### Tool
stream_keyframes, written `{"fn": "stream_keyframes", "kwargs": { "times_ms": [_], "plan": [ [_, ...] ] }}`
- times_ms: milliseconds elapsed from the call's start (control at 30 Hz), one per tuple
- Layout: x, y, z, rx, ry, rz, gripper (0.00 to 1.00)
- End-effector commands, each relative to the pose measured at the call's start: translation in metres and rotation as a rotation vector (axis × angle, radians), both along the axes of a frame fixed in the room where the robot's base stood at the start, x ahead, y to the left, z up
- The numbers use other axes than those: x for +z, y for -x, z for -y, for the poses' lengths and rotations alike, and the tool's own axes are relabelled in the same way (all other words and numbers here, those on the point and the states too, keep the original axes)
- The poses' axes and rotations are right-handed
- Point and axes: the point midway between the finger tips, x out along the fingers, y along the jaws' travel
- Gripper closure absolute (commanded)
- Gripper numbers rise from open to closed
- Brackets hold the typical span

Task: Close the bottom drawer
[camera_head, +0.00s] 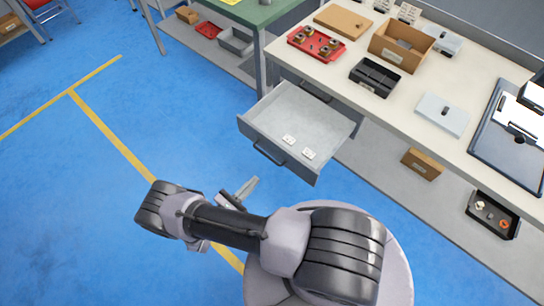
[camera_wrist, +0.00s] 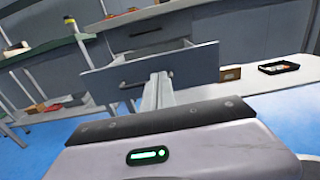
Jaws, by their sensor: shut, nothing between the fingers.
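The bottom drawer (camera_head: 299,112) is pulled out from under the workbench, with two small white items lying inside. Its grey front panel has a dark handle (camera_head: 268,153). In the wrist view the drawer front (camera_wrist: 190,66) faces me, with its handle (camera_wrist: 131,84) just left of my fingers. My gripper (camera_head: 252,184) is shut and empty, in front of the drawer and low over the blue floor. In the wrist view my gripper (camera_wrist: 160,78) points at the drawer front; I cannot tell whether it touches. Another drawer handle (camera_head: 317,92) shows above the open drawer.
The workbench top (camera_head: 462,75) holds a red tray (camera_head: 316,44), a black tray (camera_head: 375,77) and a cardboard box (camera_head: 401,46). A lower shelf carries a small box (camera_head: 422,164) and a black bin (camera_head: 493,214). A green table (camera_head: 256,14) stands left. The floor before the drawer is clear.

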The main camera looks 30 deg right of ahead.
Motion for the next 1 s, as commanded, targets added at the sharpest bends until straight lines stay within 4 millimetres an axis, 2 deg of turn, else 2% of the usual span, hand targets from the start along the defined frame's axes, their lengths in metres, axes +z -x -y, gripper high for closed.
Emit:
{"fn": "stream_keyframes", "kwargs": {
  "times_ms": [400,600,767,1000],
  "plan": [
    [-0.001,-0.028,0.081,-0.010,-0.002,0.000,1.00],
    [-0.001,-0.040,0.114,-0.008,-0.004,0.001,1.00],
    [0.000,-0.045,0.126,-0.006,-0.003,0.000,1.00],
    [0.001,-0.046,0.128,-0.005,-0.003,0.000,1.00]
  ]
}}
